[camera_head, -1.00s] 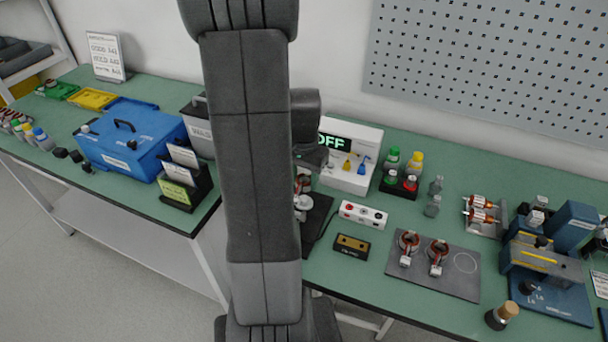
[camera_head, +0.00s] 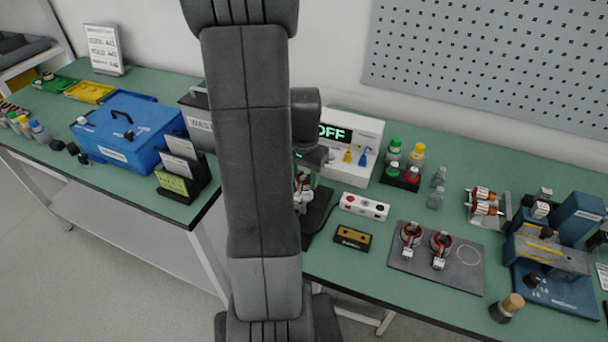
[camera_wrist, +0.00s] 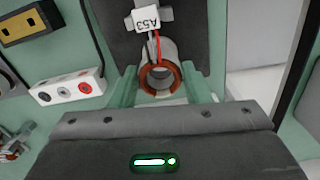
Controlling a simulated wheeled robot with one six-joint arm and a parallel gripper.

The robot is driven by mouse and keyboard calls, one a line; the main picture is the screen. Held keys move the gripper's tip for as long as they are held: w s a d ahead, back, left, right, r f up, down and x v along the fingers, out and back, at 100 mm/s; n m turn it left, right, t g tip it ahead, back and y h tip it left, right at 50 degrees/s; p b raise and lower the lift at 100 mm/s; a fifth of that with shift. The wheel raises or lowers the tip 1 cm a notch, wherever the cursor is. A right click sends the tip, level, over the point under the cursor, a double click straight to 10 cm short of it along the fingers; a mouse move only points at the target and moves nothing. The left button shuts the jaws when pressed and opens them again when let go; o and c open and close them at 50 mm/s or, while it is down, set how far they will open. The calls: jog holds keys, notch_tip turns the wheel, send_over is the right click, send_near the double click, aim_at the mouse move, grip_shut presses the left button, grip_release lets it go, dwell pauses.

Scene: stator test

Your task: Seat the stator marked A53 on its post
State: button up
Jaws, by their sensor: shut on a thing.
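The stator marked A53 (camera_wrist: 160,79) shows in the wrist view as a copper-coloured ring with a red lead and a white A53 tag (camera_wrist: 147,18). My gripper (camera_wrist: 159,82) is shut on it, with one green finger on each side. A dark base plate (camera_wrist: 185,18) lies behind it, with grey and white parts around the ring. I cannot tell whether the ring is around a post or above one. In the head view my arm hides most of this spot; part of the stator (camera_head: 303,182) shows beside the dark stand (camera_head: 318,214).
A white tester (camera_head: 350,148) reading OFF stands behind, and a white socket block (camera_head: 364,207) and a black-and-gold block (camera_head: 352,238) stand to the right. A grey mat (camera_head: 465,270) holds two more stators. The blue box (camera_head: 125,135) is on the left bench.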

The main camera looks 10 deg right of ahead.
jog(key=shift+f+b, duration=0.45)
jog(key=shift+f, duration=0.25)
jog(key=shift+f, duration=0.1)
jog(key=shift+f, duration=0.25)
jog(key=o, duration=1.1)
notch_tip(320, 180, up, 14)
jog(key=shift+f, duration=0.1)
jog(key=shift+o, duration=0.3)
